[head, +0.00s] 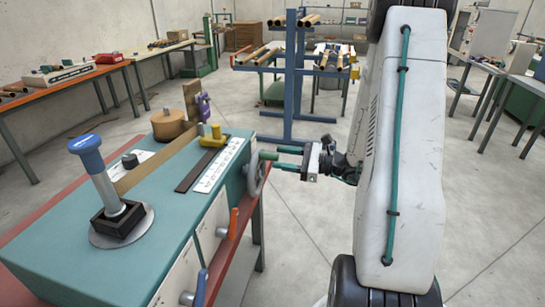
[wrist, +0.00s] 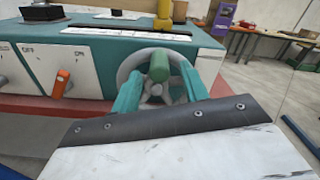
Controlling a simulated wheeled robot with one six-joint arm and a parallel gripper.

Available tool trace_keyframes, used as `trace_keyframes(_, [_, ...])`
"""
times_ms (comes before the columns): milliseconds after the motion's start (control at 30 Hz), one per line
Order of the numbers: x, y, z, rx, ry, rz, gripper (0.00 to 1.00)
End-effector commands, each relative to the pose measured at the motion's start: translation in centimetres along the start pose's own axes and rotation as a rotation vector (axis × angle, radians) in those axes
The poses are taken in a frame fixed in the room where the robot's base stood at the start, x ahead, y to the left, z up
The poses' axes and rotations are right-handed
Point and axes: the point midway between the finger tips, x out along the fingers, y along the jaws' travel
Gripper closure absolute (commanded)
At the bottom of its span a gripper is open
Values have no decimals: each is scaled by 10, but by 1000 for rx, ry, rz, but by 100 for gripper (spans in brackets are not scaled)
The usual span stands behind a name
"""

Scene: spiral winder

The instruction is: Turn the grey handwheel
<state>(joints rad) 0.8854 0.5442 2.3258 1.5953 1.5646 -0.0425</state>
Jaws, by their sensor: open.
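The grey handwheel (head: 253,181) is on the right side of the teal winder (head: 182,215). A green handle (head: 268,155) sticks out from it toward my gripper. In the wrist view the handwheel (wrist: 130,62) is behind my fingers, with the green handle (wrist: 160,68) at the middle of the gap. My gripper (head: 277,159) is open, its two teal fingers pointing at the wheel. The fingertips are at the handle's outer end, one to each side of it in the wrist view (wrist: 160,78). I cannot tell whether they touch it. Part of the wheel's lower half is hidden there.
A blue rack with tubes (head: 291,85) stands behind. Open floor lies to the right.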

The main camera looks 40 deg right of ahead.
Motion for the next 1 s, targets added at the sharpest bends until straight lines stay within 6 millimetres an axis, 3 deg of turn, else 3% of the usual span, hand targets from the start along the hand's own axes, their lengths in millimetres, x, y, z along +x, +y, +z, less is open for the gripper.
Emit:
trace_keyframes(233, [32,1,0,0,-1,4,56])
trace_keyframes(567, [37,1,0,0,0,2,56])
trace_keyframes(733, [37,1,0,0,0,2,97])
trace_keyframes(1000, [33,-3,-1,12,2,-4,100])
